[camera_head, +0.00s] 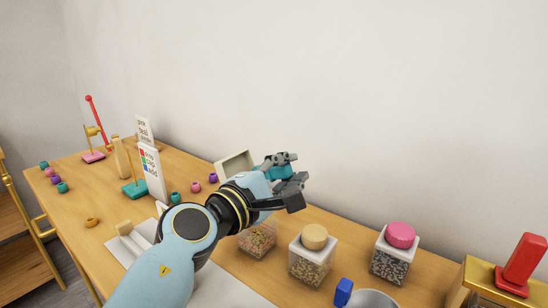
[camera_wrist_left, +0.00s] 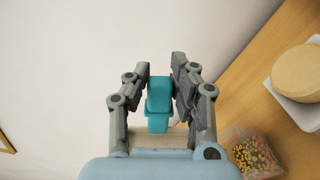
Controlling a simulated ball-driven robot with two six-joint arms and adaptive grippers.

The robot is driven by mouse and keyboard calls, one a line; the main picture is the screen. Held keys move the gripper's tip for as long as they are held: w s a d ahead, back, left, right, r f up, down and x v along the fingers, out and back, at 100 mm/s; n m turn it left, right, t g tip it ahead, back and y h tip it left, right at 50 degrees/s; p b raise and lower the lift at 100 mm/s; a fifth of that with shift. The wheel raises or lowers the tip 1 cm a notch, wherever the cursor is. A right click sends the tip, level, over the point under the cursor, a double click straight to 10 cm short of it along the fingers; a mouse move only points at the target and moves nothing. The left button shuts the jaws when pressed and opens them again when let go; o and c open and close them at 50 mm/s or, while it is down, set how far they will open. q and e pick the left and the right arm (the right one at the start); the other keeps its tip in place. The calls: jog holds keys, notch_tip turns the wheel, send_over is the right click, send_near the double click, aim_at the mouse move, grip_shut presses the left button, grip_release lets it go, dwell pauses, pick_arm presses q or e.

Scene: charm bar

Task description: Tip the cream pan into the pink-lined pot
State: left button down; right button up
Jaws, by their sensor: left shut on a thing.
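My left gripper (camera_head: 286,172) is shut on a teal handle (camera_head: 266,172), above the table towards the wall. In the left wrist view the fingers (camera_wrist_left: 162,80) close on both sides of the teal handle (camera_wrist_left: 159,105). A cream, shallow, box-like pan (camera_head: 234,163) shows just left of the gripper and appears joined to that handle. It looks tilted, with its open side partly turned towards the camera; its contents cannot be made out. I cannot pick out a pink-lined pot; my left arm hides part of the table. My right gripper is not in view.
A clear bead container (camera_head: 257,241), a cream-lidded jar (camera_head: 311,262) and a pink-lidded jar (camera_head: 390,262) stand right of my arm. A grey bowl (camera_head: 372,299) and red-handled press (camera_head: 522,262) are nearer.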

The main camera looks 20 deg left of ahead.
pick_arm(q)
jog(key=shift+s+d+r+n, duration=0.15)
jog(key=shift+d+r+n, duration=0.1)
jog(key=shift+r+n, duration=0.05)
jog(key=a+r+n+p, duration=0.1)
jog(key=p, duration=0.2)
jog(key=shift+r+n, duration=0.25)
jog(key=shift+n, duration=0.05)
jog(key=a+r+n+p, duration=0.1)
jog(key=w+a+r+n+p, duration=0.1)
jog(key=n+p, duration=0.1)
jog(key=a+r+n+p, duration=0.1)
jog(key=p, duration=0.1)
jog(key=shift+w+a+r, duration=0.1)
jog(key=shift+w+r, duration=0.05)
jog(key=shift+w, duration=0.1)
jog(key=a+n+p, duration=0.1)
jog(key=n, duration=0.1)
jog(key=w+a+r+n+p, duration=0.1)
jog(key=a+n, duration=0.1)
jog(key=n, duration=0.1)
jog(key=w+a+r+n+p, duration=0.1)
jog(key=a+n+p, duration=0.1)
jog(key=shift+a, duration=0.15)
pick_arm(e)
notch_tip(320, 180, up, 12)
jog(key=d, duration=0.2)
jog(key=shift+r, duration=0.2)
